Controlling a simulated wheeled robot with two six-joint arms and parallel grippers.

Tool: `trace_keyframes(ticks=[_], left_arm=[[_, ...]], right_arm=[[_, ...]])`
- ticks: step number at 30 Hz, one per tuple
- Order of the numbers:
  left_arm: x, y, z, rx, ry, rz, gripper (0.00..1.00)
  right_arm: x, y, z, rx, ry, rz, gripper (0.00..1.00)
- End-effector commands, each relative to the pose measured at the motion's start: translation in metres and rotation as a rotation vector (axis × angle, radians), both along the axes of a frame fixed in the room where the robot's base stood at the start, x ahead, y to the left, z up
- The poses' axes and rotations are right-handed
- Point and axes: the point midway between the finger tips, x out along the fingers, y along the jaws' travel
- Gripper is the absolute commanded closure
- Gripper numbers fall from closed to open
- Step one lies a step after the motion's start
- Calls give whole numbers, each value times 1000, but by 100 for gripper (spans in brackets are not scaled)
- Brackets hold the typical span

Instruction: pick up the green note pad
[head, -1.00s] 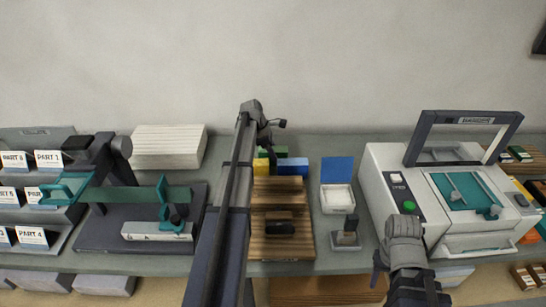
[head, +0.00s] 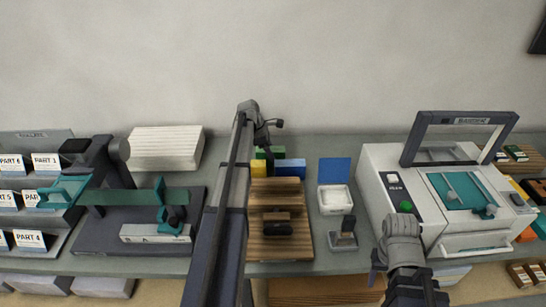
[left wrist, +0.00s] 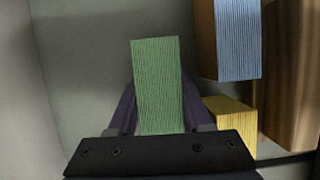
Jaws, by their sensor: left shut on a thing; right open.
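The green note pad (left wrist: 158,85) stands between the two fingers of my left gripper (left wrist: 160,108) in the left wrist view. The gripper is shut on it. In the head view a bit of the green pad (head: 270,153) shows beside my left arm, behind the blue and yellow pads. The left fingertips are mostly hidden there. My right gripper (head: 402,255) is over the front of the bench by the white machine, open and apart from the pads; its fingertips are hard to make out.
A blue pad (left wrist: 238,40) and a yellow pad (left wrist: 233,115) stand close right of the green pad. A white machine (head: 372,165) stands right. A teal-armed device (head: 130,195) stands left.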

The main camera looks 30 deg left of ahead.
Motion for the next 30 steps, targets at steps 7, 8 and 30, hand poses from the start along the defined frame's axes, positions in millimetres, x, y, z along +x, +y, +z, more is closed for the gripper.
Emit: trace_keyframes(ticks=[7,8,30], left_arm=[[0,0,32,0,0,0,100],[0,0,37,0,0,0,100],[0,0,99,0,0,0,100]], right_arm=[[0,0,32,0,0,0,50],[0,0,37,0,0,0,50],[0,0,99,0,0,0,50]])
